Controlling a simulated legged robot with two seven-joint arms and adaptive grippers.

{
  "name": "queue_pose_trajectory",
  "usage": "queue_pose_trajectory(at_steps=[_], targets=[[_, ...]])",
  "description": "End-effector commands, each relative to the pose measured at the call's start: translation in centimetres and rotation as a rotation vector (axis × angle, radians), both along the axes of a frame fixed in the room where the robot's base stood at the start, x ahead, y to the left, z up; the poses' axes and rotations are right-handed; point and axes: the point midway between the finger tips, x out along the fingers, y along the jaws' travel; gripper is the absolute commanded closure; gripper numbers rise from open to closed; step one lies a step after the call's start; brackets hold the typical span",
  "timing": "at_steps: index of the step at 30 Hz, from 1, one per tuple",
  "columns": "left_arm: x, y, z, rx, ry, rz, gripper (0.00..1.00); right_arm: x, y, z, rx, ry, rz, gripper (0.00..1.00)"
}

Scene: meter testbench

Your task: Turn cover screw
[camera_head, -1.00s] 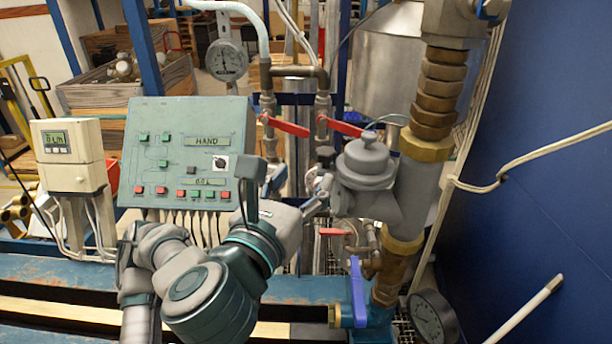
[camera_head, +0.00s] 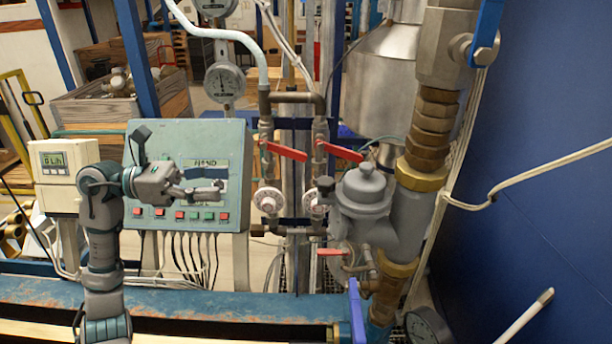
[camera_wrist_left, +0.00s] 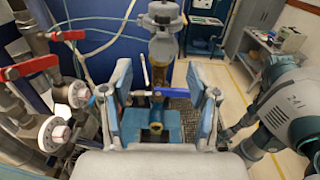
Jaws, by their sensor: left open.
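The grey meter (camera_head: 365,195) stands right of centre in the head view, with a domed cover and a small knob-like screw (camera_head: 367,168) on top. The meter also shows at the top middle of the wrist view (camera_wrist_left: 163,35). My left gripper (camera_head: 212,188) is raised in front of the control box, well left of the meter and apart from it. In the wrist view its two blue-padded fingers (camera_wrist_left: 166,100) are spread with nothing held between them. An arm link of mine shows at the right of the wrist view; my right gripper cannot be made out.
Red-handled valves (camera_head: 287,152) and white round knobs (camera_head: 268,200) stand between my left gripper and the meter. A blue lever (camera_head: 357,312) is below the meter. The control box (camera_head: 150,190) is behind my gripper. A blue wall (camera_head: 540,150) closes the right side.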

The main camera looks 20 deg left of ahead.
Motion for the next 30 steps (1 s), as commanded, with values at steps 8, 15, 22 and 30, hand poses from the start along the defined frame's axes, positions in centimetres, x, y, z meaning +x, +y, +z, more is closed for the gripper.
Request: queue_pose_trajectory(at_steps=[8, 15, 22, 30], targets=[[0.7, -3.0, 0.6, -0.020, -0.021, -0.017, 0.40, 0.1, 0.1, 0.8, 0.001, -0.001, 0.000, 0.60], [2.3, -8.0, 0.6, -0.023, -0.020, -0.018, 0.40, 0.2, 0.0, 2.2, 0.000, -0.003, 0.001, 0.60], [3.9, -12.6, 0.6, -0.025, -0.019, -0.016, 0.40, 0.2, -0.4, 3.5, -0.004, -0.004, 0.002, 0.60], [4.8, -15.7, 0.5, -0.025, -0.019, -0.014, 0.40, 0.3, -0.2, 4.2, -0.003, -0.005, 0.002, 0.60]])
